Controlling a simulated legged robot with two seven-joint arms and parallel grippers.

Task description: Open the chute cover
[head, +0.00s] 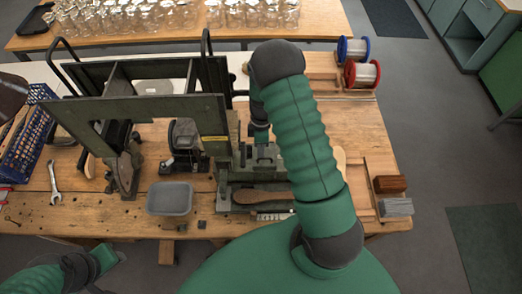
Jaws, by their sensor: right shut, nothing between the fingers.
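A dark green tufting machine (222,165) stands on the wooden bench. Its top part by my right gripper (260,138) has small raised blocks; I cannot tell clearly which part is the chute cover. My right arm reaches over from the front and bends down, so the gripper points down just above or at this part. The gripper is shut and empty; I cannot tell whether it touches the machine. My arm hides the machine's right side. A part of my left arm shows at the bottom left, away from the machine; its fingers cannot be made out.
A tall dark green frame (150,112) stands left of the machine. A grey tray (170,198) and a wooden brush body (262,197) lie in front. A blue basket (22,150) and a wrench (55,182) are at left. Blue (353,47) and red (362,73) spools stand at the back right.

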